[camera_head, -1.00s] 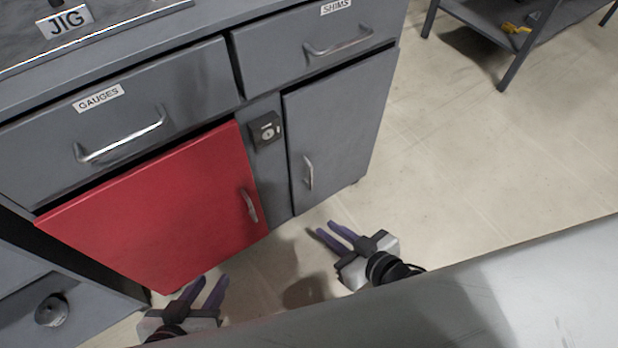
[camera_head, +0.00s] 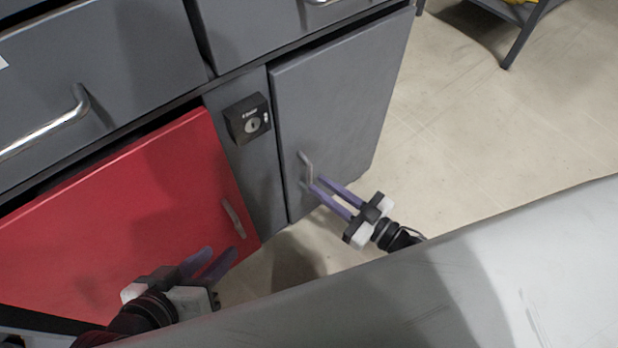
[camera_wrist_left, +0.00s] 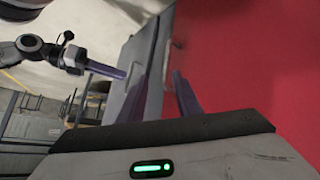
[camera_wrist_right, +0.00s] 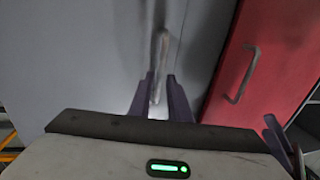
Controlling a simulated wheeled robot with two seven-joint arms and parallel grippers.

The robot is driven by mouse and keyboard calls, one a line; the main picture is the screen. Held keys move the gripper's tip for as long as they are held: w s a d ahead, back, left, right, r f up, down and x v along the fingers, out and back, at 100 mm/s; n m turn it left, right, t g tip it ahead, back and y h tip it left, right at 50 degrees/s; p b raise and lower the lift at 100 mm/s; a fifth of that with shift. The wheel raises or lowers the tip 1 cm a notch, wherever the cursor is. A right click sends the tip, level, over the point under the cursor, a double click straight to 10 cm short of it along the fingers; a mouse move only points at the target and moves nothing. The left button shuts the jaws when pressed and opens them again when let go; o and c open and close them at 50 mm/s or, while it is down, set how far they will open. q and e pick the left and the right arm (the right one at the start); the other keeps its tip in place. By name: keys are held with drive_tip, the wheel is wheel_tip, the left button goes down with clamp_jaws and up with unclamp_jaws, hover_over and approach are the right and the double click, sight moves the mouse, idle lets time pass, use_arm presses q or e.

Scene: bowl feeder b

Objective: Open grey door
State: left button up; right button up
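The grey door (camera_head: 335,105) is on the right of the cabinet and looks closed. Its metal handle (camera_head: 305,168) stands near the door's left edge. My right gripper (camera_head: 318,186) is at the handle with its purple fingers apart. In the right wrist view the handle (camera_wrist_right: 158,65) passes between the fingertips (camera_wrist_right: 160,88), with a gap visible around its lower end. My left gripper (camera_head: 210,256) is open and empty, in front of the red door's lower right part. The left wrist view shows its fingers (camera_wrist_left: 160,95) apart near the red door.
The red door (camera_head: 130,215) stands slightly ajar, with its own handle (camera_head: 233,218). A black lock box (camera_head: 248,118) sits between the doors. Drawers (camera_head: 100,75) are above. The floor (camera_head: 480,130) to the right is clear, with a shelf leg (camera_head: 522,45) beyond.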

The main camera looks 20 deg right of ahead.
sight(310, 178)
drive_tip(key=shift+b+x, duration=0.5)
drive_tip(key=shift+x, duration=1.9)
drive_tip(key=shift+c, duration=0.3)
clamp_jaws()
